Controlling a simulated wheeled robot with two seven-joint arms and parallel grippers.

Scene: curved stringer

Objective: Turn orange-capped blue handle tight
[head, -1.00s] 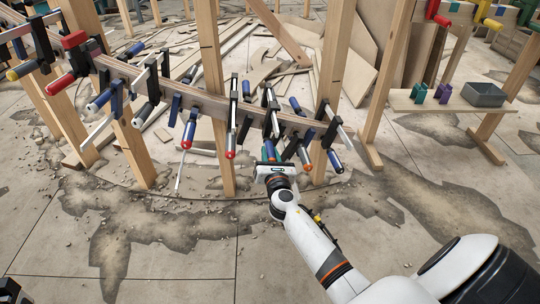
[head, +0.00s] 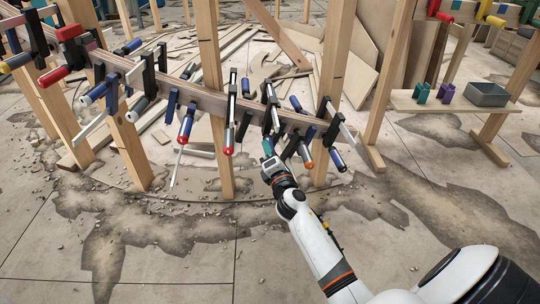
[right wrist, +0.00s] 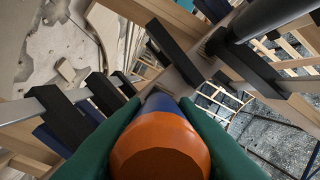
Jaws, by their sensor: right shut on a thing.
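An orange-capped blue handle (right wrist: 160,145) fills the lower middle of the right wrist view, its cap facing the camera. My right gripper (right wrist: 160,130) has its green fingers on both sides of it, shut on the handle. In the head view my right gripper (head: 267,147) is under the curved wooden stringer (head: 200,97), and it hides most of the held handle. Another orange-capped handle (head: 307,160) hangs just right of the gripper. My left gripper is in neither current view.
Several clamps with red-capped (head: 184,132) and blue handles crowd the stringer near the gripper. Wooden posts (head: 212,90) stand close by. A shelf (head: 420,104) with a grey bin (head: 487,95) is at the right. The front floor is clear apart from rubble.

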